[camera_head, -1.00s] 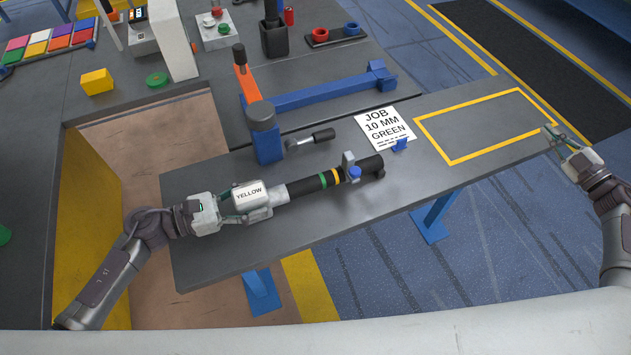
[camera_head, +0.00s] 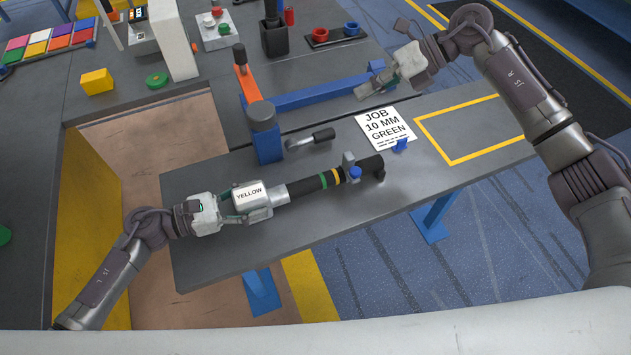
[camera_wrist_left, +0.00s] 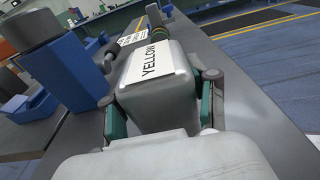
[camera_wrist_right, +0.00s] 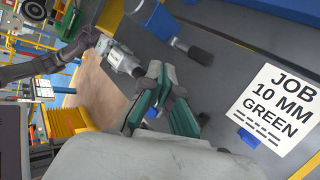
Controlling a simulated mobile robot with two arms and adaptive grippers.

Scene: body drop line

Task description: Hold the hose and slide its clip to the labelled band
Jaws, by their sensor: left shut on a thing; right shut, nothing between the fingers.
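The black hose (camera_head: 305,187) lies along the bench, with a green band (camera_head: 323,181) and a yellow band (camera_head: 336,176) around it. The clip (camera_head: 349,160), grey with a blue knob (camera_head: 355,172), sits on the hose just right of the yellow band. A pale block labelled YELLOW (camera_head: 248,192) is at the hose's left end. My left gripper (camera_head: 258,207) is shut on this block, with a finger on each side in the left wrist view (camera_wrist_left: 160,105). My right gripper (camera_head: 361,92) is shut and empty, raised above the job card. In its wrist view, its fingers (camera_wrist_right: 155,88) hide part of the hose.
The job card (camera_head: 385,128) reads JOB 10 MM GREEN. A blue rail (camera_head: 320,92) runs behind the card. The yellow-outlined area (camera_head: 470,125) at right is clear.

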